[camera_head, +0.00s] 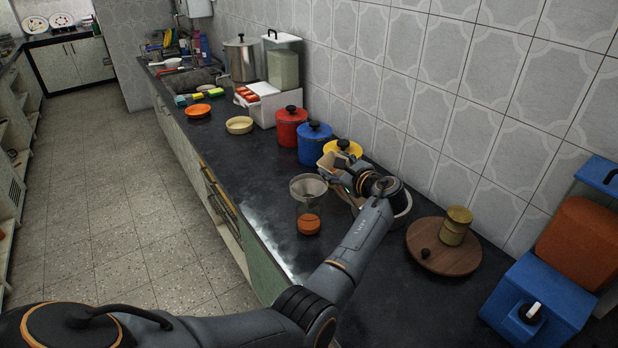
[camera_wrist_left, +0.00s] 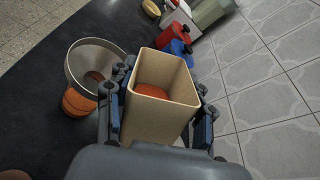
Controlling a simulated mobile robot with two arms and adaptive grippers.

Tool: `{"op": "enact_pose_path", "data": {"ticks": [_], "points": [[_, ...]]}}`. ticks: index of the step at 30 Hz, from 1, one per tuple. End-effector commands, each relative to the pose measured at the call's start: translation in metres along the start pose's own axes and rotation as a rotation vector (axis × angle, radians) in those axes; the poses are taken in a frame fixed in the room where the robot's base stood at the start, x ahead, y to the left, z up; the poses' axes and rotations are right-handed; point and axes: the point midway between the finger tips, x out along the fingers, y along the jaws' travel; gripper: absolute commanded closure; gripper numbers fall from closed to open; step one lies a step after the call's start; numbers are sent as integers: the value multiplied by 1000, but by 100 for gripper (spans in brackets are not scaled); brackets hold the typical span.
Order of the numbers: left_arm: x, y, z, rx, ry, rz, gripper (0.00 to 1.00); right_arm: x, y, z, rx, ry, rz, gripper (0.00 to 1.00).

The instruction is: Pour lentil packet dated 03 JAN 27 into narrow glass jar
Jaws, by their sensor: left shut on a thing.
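My left gripper (camera_head: 346,177) is shut on a tan, open-topped packet (camera_head: 328,161), held above the counter to the right of the jar. In the left wrist view the packet (camera_wrist_left: 148,118) stands between the fingers (camera_wrist_left: 160,88), with orange-red lentils (camera_wrist_left: 158,91) inside it. No date can be read on it. The narrow glass jar (camera_head: 308,208) stands on the dark counter with a grey funnel (camera_head: 308,187) in its mouth and orange lentils (camera_head: 308,224) at its bottom. The funnel (camera_wrist_left: 92,66) also shows left of the packet in the left wrist view. My right gripper is out of view.
Red (camera_head: 291,127), blue (camera_head: 314,144) and yellow (camera_head: 344,147) lidded canisters stand along the tiled wall. A round wooden board (camera_head: 440,257) bears a brass-coloured tin (camera_head: 456,224). A blue container (camera_head: 537,305) is at the right. The counter left of the jar is mostly clear.

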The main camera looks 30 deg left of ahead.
Motion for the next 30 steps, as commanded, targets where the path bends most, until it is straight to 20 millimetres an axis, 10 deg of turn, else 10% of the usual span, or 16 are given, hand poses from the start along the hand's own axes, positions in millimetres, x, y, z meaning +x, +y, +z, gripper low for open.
{"op": "enact_pose_path", "data": {"ticks": [6, 17, 30], "points": [[5, 9, 23, -186, 101, 1, 100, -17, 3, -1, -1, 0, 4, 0], [15, 25, 8, -500, 284, 1, 100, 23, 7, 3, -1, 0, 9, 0], [19, 31, 15, -717, 412, 3, 100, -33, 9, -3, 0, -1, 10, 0]]}}
